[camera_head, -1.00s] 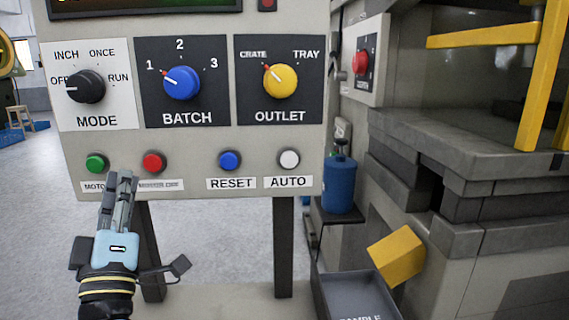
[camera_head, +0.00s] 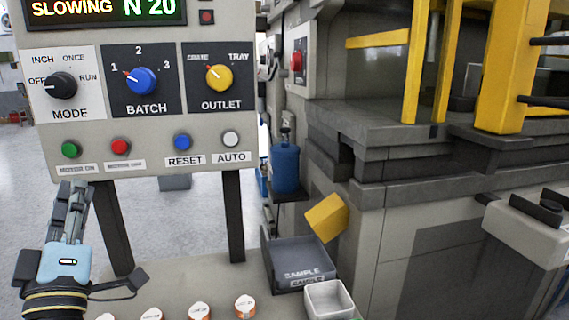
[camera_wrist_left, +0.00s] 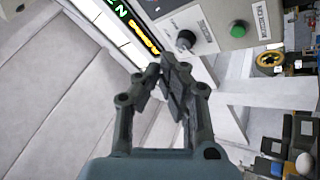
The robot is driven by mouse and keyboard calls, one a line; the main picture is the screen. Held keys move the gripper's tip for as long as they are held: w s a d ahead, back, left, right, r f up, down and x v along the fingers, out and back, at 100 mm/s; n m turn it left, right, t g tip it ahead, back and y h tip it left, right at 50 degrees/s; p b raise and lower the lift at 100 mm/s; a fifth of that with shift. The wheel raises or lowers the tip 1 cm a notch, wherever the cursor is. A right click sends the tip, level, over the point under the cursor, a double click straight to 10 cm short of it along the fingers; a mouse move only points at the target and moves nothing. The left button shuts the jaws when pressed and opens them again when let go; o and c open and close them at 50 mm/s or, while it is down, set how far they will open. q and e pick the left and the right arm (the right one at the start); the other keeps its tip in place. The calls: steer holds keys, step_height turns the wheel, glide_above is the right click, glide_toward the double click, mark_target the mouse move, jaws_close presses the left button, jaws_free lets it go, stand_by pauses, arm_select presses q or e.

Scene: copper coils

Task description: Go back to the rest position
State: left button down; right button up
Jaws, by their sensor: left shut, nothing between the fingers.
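My left gripper (camera_head: 72,205) is at the lower left of the head view, in front of the control panel (camera_head: 225,125) and below its green button (camera_head: 69,150). Its fingers point up and are together, with nothing between them. In the left wrist view the gripper (camera_wrist_left: 170,80) is also shut and empty. There the panel's mode knob (camera_wrist_left: 186,40) and green button (camera_wrist_left: 238,30) lie beyond the fingertips, which look apart from them. My right gripper is not in view.
The panel display (camera_head: 105,8) reads "SLOWING N 20". A grey sample tray (camera_head: 297,262), a white bin (camera_head: 330,300) and a blue bottle (camera_head: 285,167) stand right of the panel legs. Several white-topped round pieces (camera_head: 245,307) lie at the bottom. A machine with yellow bars (camera_head: 500,70) fills the right.

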arm_select(q)
steer(key=s+d+f+m+g+h, duration=0.2)
steer(key=d+f+m+g+h, duration=0.1)
steer(key=f+m+g+h, duration=0.25)
steer(key=s+d+f+m+g+h, duration=0.2)
steer(key=d+f+m+g+h, duration=0.2)
steer(key=f+m, duration=0.25)
steer(key=s+a+f+m+g+y, duration=0.25)
steer(key=s+g, duration=0.25)
steer(key=s, duration=0.5)
steer(key=s+a+f+m+g+y, duration=0.15)
steer(key=s+f+g, duration=0.35)
steer(key=s, duration=0.5)
step_height(320, 180, down, 26)
steer(key=s+a+n+g+b, duration=0.1)
steer(key=s+a+g+b, duration=0.1)
steer(key=a, duration=0.1)
steer(key=s+f+g+b, duration=0.1)
steer(key=s+f, duration=1.7)
steer(key=shift+s+a+h, duration=0.2)
steer(key=shift+a+h, duration=0.2)
steer(key=shift+h, duration=0.05)
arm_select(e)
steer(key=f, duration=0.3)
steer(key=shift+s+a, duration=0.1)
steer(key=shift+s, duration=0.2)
